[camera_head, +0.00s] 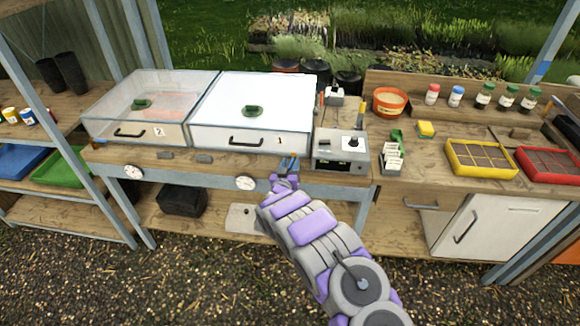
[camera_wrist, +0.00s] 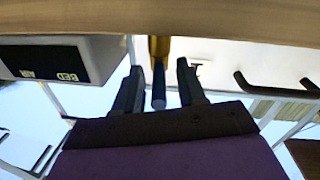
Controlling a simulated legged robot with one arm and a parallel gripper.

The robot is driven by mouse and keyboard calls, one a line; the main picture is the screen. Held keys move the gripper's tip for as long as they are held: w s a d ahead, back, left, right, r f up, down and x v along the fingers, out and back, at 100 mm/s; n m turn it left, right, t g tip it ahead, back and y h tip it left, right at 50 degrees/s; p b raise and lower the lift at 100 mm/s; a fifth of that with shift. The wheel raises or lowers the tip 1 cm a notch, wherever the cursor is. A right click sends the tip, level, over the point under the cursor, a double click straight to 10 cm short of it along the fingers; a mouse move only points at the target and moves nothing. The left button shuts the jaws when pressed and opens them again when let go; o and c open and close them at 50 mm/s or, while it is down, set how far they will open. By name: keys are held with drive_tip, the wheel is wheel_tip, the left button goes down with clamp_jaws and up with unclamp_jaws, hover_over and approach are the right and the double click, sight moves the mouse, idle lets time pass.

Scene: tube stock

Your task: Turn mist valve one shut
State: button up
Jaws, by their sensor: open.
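My gripper (camera_head: 289,163) is open at the bench's front edge, between propagator 1 (camera_head: 262,117) and the grey control box (camera_head: 340,150). In the wrist view, my two dark fingers (camera_wrist: 160,75) stand apart, with a brass-coloured stem with a grey-blue end (camera_wrist: 158,75) showing between them. It may be mist valve one, but no label shows on it. I cannot tell whether the fingers touch it. In the head view the gripper covers this spot, so the valve's setting is unclear there.
Propagator 2 (camera_head: 150,108) stands left of propagator 1. Round white gauges (camera_head: 245,183) sit on the bench front. Yellow (camera_head: 481,158) and red seed trays lie on the right. A white cabinet (camera_head: 485,238) stands below. The gravel in front is clear.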

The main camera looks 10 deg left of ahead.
drive_tip(key=shift+c, duration=0.3)
clamp_jaws()
idle(0.4)
